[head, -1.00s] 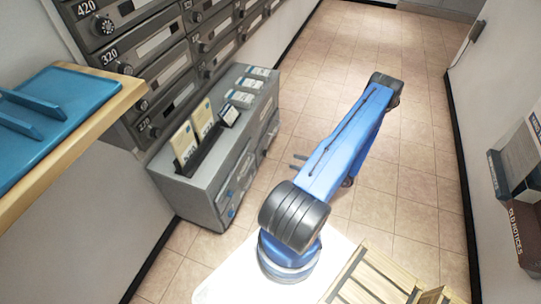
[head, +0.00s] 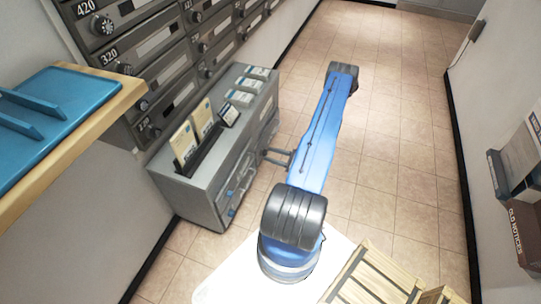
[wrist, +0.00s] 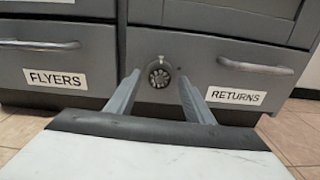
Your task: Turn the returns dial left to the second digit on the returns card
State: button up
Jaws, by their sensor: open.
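The returns dial (wrist: 159,76) is a small round dark dial with a light face, set on the grey drawer front left of the RETURNS label (wrist: 236,96). In the wrist view it shows between my gripper's (wrist: 160,88) two fingers, which are apart and empty; it looks farther off than the fingertips. Its digits are too small to read. In the head view my gripper (head: 268,157) is beside the grey cabinet's drawer side. Cards (head: 184,143) stand in a dark holder on the cabinet top; I cannot tell which is the returns card.
The grey cabinet (head: 196,194) stands under a wall of numbered mailboxes (head: 150,45). A FLYERS drawer (wrist: 56,79) is left of the dial. A wooden shelf (head: 128,90) with a blue tray is at left, a wooden crate (head: 372,281) at lower right. The tiled floor (head: 400,120) beyond is clear.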

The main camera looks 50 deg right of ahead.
jog(key=shift+w+a, duration=0.15)
jog(key=shift+w, duration=0.15)
jog(key=c, duration=1)
jog(key=shift+c, duration=0.2)
jog(key=shift+n, duration=0.4)
jog(key=n, duration=1.2)
jog(key=shift+a+n, duration=0.1)
jog(key=shift+n, duration=0.3)
